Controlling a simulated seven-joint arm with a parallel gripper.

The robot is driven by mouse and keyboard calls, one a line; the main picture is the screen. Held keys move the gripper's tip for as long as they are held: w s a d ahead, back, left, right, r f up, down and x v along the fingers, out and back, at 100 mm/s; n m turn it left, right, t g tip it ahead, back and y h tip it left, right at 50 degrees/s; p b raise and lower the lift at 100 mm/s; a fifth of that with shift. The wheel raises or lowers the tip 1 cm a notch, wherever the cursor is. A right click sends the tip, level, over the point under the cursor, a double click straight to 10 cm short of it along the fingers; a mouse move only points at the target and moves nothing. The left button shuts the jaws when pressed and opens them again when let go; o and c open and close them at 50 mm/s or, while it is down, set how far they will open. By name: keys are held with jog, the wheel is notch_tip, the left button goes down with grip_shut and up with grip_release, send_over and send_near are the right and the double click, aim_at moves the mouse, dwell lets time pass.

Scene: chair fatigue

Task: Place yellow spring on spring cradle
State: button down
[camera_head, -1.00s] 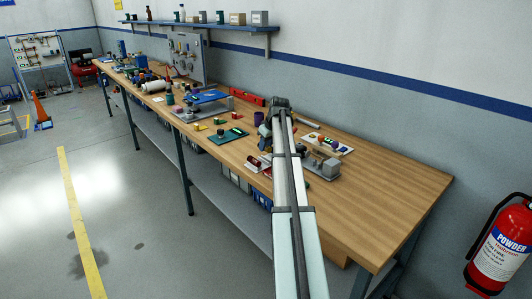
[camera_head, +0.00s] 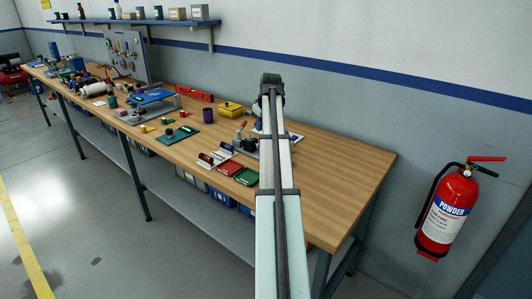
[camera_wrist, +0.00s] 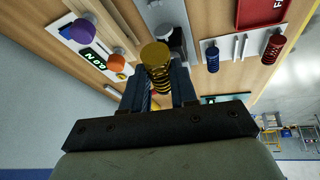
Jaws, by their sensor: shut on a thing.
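My gripper (camera_wrist: 157,78) is shut on the yellow spring (camera_wrist: 157,72), which shows between the fingers with its round gold cap toward the camera. In the head view the end of my arm (camera_head: 271,88) is above the right part of the bench, and the held spring cannot be made out there. A white plate with pale rods (camera_wrist: 238,47), which looks like the spring cradle, lies to the right of the gripper in the wrist view. A blue spring (camera_wrist: 212,60) and a copper-red spring (camera_wrist: 272,50) are on it. It appears in the head view (camera_head: 220,153) left of my arm.
A grey metal fixture (camera_wrist: 168,15) stands just beyond the spring. A white board with purple (camera_wrist: 83,30) and orange (camera_wrist: 97,55) capped pieces is at left. A red tray (camera_head: 230,168) and green tray (camera_head: 247,177) lie near the front edge. The bench's right end is clear.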

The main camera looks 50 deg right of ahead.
jog(key=shift+s+d, duration=0.15)
jog(key=shift+s, duration=0.9)
jog(key=shift+s+n, duration=0.1)
jog(key=shift+n, duration=0.3)
jog(key=shift+d+r+n, duration=0.1)
jog(key=shift+d+n, duration=0.2)
jog(key=shift+n, duration=0.6)
jog(key=shift+f, duration=5)
jog(key=shift+f, duration=0.1)
jog(key=c, duration=0.9)
grip_release()
